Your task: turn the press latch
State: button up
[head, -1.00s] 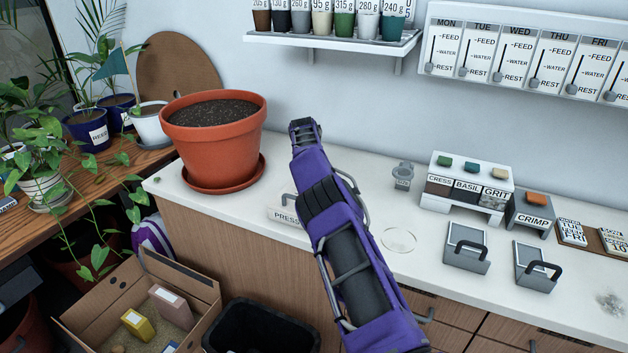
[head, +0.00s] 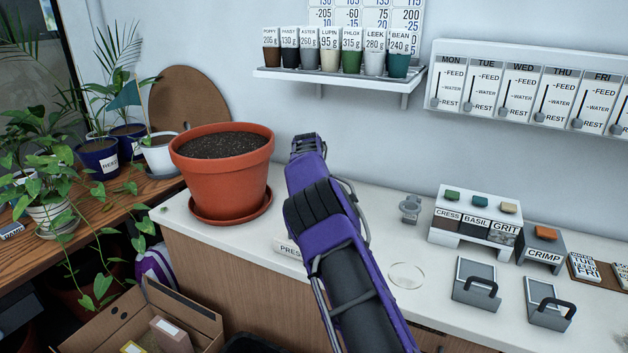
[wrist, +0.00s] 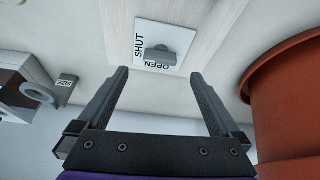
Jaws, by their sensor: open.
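The press latch (wrist: 160,53) is a small grey handle on a white plate (wrist: 176,28) in the wrist view. The plate carries the words SHUT at its left and OPEN at its lower edge. The handle lies roughly sideways across the plate. My gripper (wrist: 160,76) is open and empty, its two fingers spread below the plate, with the latch apart from them, beyond and between the tips. In the head view my arm covers the latch. A partly hidden PRESS sign (head: 287,246) shows at the counter's front edge.
A large terracotta pot (head: 225,180) of soil stands left of my arm, close on the right in the wrist view (wrist: 290,100). A small grey fitting (head: 410,208), a clear dish (head: 406,276) and a labelled stand (head: 470,238) are right of it. A cup shelf (head: 340,82) hangs above.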

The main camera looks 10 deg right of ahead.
jog(key=v, duration=1.1)
